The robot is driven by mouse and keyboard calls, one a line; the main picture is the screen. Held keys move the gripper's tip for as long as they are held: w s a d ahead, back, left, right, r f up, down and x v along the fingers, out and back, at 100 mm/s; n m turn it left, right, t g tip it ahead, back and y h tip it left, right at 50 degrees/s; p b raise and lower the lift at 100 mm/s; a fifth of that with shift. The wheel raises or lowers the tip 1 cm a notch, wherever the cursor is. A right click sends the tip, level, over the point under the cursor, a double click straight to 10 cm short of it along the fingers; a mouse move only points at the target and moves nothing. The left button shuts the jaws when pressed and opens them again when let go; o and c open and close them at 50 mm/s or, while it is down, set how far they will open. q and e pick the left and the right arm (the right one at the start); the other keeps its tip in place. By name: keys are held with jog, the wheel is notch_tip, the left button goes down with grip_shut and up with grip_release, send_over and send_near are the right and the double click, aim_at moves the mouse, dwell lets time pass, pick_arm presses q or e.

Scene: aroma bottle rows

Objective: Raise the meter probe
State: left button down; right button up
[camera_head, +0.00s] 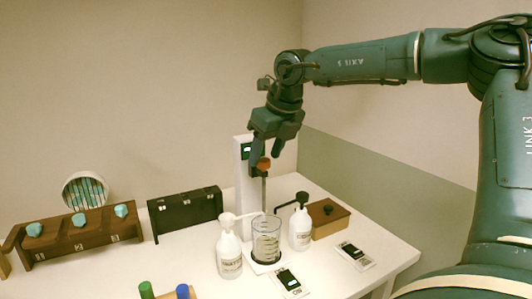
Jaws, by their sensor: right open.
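The white meter column (243,190) stands on the white table and has a small green-lit display near its top. The meter probe (264,192) is a dark upright rod with an orange knob (263,163) on top. Its lower end points down toward a clear graduated beaker (266,244); how deep it reaches is hard to tell. My right gripper (267,157) is open, pointing down at the knob, with its fingers around or just above it. I cannot tell whether they touch it. My left gripper is not in view.
Two white pump bottles (229,254) (300,229) flank the beaker closely. A brown wooden box (328,217), two small label devices (290,281) (354,255), a black case (185,211) and a wooden rack (72,238) with teal stoppers stand around. Green and blue caps show in front.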

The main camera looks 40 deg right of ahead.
jog(key=v, duration=1.2)
jog(key=shift+s+r, duration=0.15)
jog(key=shift+r, duration=0.15)
